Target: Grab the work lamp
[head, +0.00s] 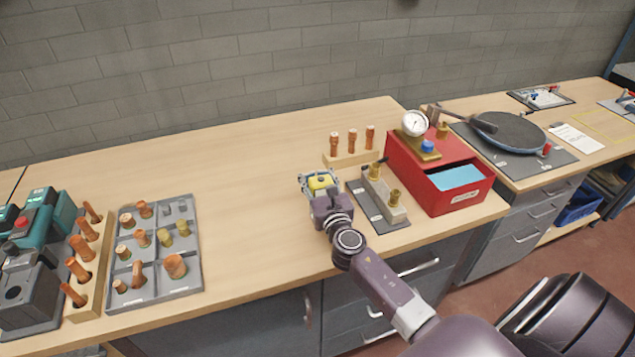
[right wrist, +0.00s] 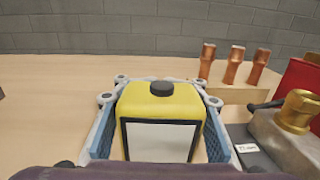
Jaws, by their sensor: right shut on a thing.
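The work lamp (right wrist: 160,108) is a yellow box with a black cap on top and a pale panel in a dark frame facing my wrist. It stands upright between the two fingers of my right gripper (right wrist: 158,125), which is shut on it from both sides. In the head view the lamp (head: 322,183) shows as a small yellow block at the end of my right arm, at the bench's middle. My right gripper (head: 318,190) hides part of it there. I cannot tell whether the lamp touches the bench. My left gripper is not in view.
A wooden block with copper pieces (head: 352,158) stands behind the lamp. A grey plate with brass valves (head: 385,200) and a red box with a gauge (head: 440,165) stand close on the right. A grey tray of fittings (head: 155,290) lies left. The bench between is clear (head: 245,215).

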